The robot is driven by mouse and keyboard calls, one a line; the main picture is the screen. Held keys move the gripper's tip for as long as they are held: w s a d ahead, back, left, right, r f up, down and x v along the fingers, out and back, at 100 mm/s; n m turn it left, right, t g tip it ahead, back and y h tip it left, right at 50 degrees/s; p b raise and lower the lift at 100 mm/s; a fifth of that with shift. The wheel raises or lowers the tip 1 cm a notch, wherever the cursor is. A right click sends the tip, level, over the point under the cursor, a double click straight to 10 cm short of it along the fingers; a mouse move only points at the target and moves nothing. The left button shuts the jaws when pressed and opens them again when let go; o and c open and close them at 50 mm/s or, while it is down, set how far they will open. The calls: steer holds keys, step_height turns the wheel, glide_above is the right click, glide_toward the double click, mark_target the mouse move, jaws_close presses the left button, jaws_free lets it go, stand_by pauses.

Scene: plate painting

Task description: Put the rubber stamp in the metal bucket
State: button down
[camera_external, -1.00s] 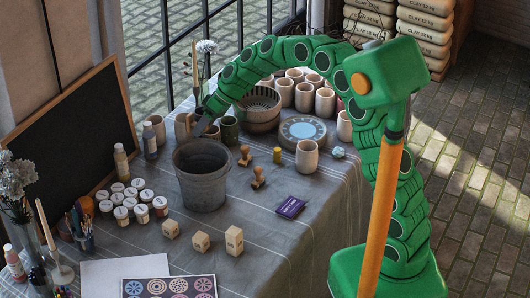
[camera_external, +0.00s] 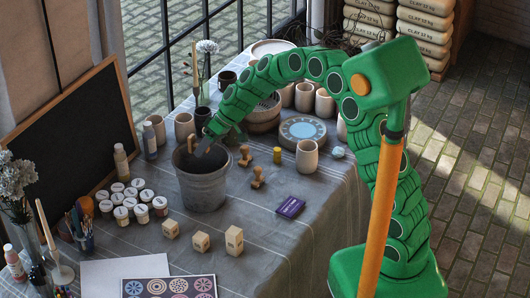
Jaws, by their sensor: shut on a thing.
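The metal bucket (camera_external: 203,188) is grey and stands upright on the cloth-covered table, left of centre. My gripper (camera_external: 196,147) is over the bucket's open mouth, near its far rim, pointing down. It is shut on a small tan wooden thing (camera_external: 190,142) that looks like a rubber stamp. Its lower end is hard to make out against the dark inside of the bucket. Two more wooden stamps stand on the table right of the bucket, one farther back (camera_external: 245,156) and one nearer (camera_external: 258,177).
Pale lidded jars (camera_external: 130,195) stand left of the bucket. Wooden blocks (camera_external: 201,242) sit in front of it. Several cups and bowls fill the back.

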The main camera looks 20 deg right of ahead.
steer(key=shift+f, duration=1.4)
steer(key=c, duration=0.7)
jaws_free()
steer(key=shift+r, duration=3.5)
